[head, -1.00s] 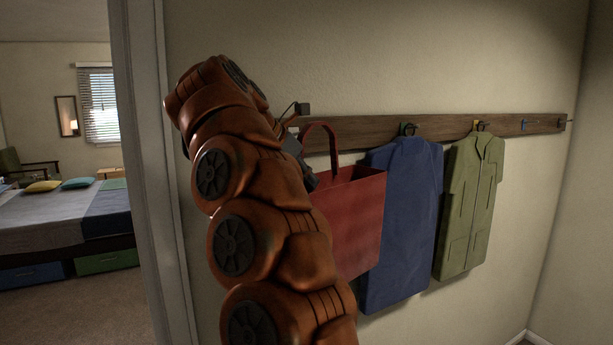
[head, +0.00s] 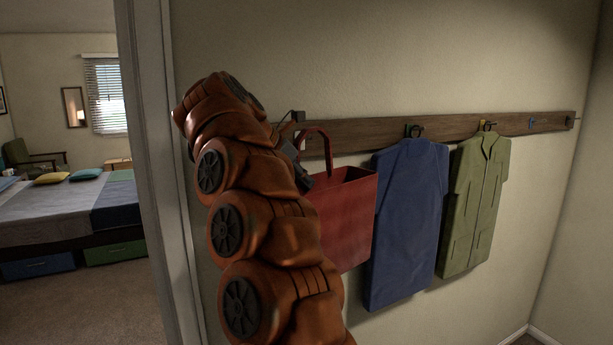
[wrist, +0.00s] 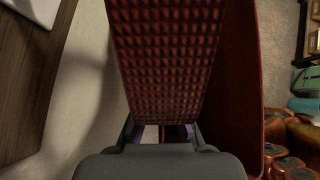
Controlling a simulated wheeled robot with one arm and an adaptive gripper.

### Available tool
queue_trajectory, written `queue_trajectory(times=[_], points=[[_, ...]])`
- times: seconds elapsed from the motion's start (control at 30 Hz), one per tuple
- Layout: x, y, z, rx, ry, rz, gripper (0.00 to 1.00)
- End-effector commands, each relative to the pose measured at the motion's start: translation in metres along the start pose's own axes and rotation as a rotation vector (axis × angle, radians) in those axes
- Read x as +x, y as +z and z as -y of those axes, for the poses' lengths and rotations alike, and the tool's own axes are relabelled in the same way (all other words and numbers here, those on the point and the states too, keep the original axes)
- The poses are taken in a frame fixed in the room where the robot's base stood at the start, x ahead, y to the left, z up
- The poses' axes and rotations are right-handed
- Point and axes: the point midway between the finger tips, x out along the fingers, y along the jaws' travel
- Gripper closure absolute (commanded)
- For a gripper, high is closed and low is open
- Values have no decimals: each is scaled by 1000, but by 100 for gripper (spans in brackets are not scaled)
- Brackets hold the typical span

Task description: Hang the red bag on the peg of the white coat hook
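The red bag (head: 342,215) hangs upright by its looped handle in front of the wall, left of a blue garment in the head view. My gripper (wrist: 163,132) is shut on the bag's handle; the broad textured red band (wrist: 165,60) fills the space ahead of the fingers in the wrist view. In the head view my arm covers most of the gripper. A white piece, apparently the white coat hook (wrist: 36,8), shows at the wrist view's top left on the wooden rail. The bag's handle is apart from it. The hook's peg is not clearly visible, and my arm hides that rail end in the head view.
The wooden rail (head: 455,126) runs along the wall. An olive garment (head: 474,205) hangs farther right. A blue hook (head: 531,123) is free. A door frame (head: 160,180) stands left.

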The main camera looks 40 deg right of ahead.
Motion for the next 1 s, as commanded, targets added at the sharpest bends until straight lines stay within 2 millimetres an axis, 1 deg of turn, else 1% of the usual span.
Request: queue_trajectory(times=[0.03,0.67,1.0], points=[[-1,2,-2,0,-1,1,100],[5,6,-32,0,-1,0,100],[16,-2,-44,-1,1,0,100]])
